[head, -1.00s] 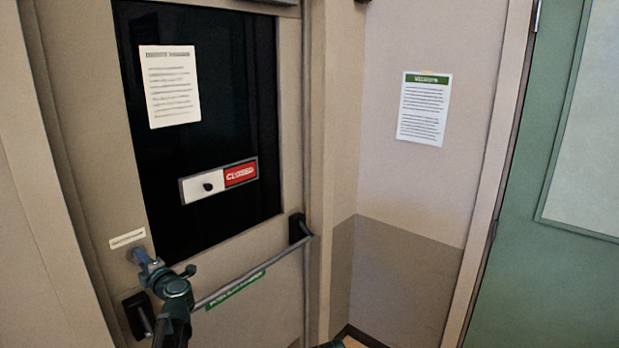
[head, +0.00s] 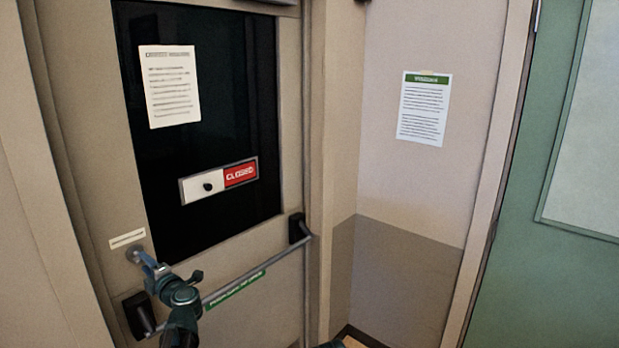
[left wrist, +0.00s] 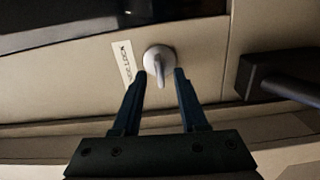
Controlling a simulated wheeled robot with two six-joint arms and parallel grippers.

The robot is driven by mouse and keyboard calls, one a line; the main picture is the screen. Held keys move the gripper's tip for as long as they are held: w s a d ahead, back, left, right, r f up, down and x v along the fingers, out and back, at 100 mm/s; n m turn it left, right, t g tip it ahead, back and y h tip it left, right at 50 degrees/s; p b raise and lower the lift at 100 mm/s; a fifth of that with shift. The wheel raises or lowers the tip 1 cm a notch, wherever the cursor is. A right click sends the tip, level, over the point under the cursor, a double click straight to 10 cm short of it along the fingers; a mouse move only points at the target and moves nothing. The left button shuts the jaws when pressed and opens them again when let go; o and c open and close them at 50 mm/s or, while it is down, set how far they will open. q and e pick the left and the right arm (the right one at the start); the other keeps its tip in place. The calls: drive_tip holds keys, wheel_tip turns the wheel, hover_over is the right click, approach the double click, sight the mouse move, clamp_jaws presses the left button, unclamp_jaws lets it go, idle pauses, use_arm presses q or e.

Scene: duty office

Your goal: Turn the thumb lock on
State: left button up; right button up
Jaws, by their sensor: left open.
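The thumb lock (left wrist: 159,62) is a round pale rose with a narrow turn piece, set in the beige door under a small label. In the left wrist view its turn piece lies between the two fingers of my left gripper (left wrist: 160,78). The fingers are open, with a gap on each side of it. In the head view the lock (head: 134,254) is partly hidden behind my left gripper (head: 150,262), which reaches it from the lower right. The label (left wrist: 124,62) shows beside the lock.
A push bar (head: 235,282) with a green strip crosses the door just right of my left gripper. Its black end bracket (head: 138,314) sits below the lock. A sliding sign (head: 219,181) reading CLOSED is on the dark window. A green door (head: 545,270) stands at right.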

use_arm(q)
drive_tip(key=v, duration=0.5)
drive_tip(key=shift+s+d, duration=0.15)
drive_tip(key=shift+s, duration=0.05)
